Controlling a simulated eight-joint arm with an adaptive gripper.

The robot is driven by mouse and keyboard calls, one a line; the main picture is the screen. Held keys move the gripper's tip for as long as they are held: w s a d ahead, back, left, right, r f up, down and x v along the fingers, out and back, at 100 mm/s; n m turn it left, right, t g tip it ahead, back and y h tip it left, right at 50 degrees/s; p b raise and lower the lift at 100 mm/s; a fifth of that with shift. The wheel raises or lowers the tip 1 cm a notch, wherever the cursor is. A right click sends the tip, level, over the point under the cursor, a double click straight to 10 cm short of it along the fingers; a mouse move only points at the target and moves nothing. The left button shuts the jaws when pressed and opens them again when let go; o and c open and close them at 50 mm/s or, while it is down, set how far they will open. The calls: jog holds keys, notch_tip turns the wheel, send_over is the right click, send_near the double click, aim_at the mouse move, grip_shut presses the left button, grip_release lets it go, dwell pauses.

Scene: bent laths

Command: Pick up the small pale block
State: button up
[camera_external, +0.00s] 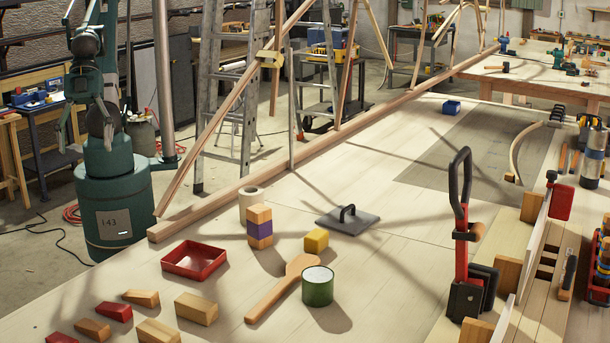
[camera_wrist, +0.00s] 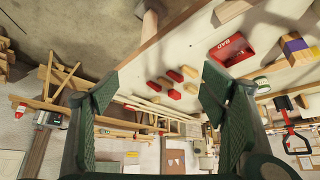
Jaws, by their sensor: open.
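Several pale wooden blocks lie at the front left of the bench, including a thick one (camera_external: 196,309), a flatter one (camera_external: 141,297) and one at the front edge (camera_external: 158,331). I cannot tell which is the small pale block. Pale blocks also show in the wrist view, one near the red pieces (camera_wrist: 175,75) and one beside it (camera_wrist: 189,72). My gripper (camera_wrist: 160,74) is open, with its green fingers wide apart and nothing held between them. The blocks appear between and beyond the fingers, well away from them.
Red wedges (camera_external: 114,311) lie among the blocks. A red tray (camera_external: 194,260), a block stack with a purple middle (camera_external: 259,226), a yellow block (camera_external: 316,240), a wooden paddle (camera_external: 282,291) and a green can (camera_external: 317,287) stand nearby. A long beam (camera_external: 250,186) edges the bench.

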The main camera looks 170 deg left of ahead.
jog(key=w, duration=0.1)
jog(key=m+g+h+p, duration=0.3)
jog(key=m+p, duration=0.1)
jog(key=m, duration=0.4)
send_over(196, 300)
jog(key=s+a, duration=0.2)
notch_tip(196, 300, down, 17)
jog(key=shift+f, duration=0.15)
jog(key=shift+d, duration=0.1)
jog(key=shift+w+d+f+g, duration=0.15)
jog(key=shift+w+f, duration=0.05)
jog(key=shift+f, duration=0.4)
jog(key=shift+w+d+f+g, duration=0.15)
jog(key=shift+f, duration=0.45)
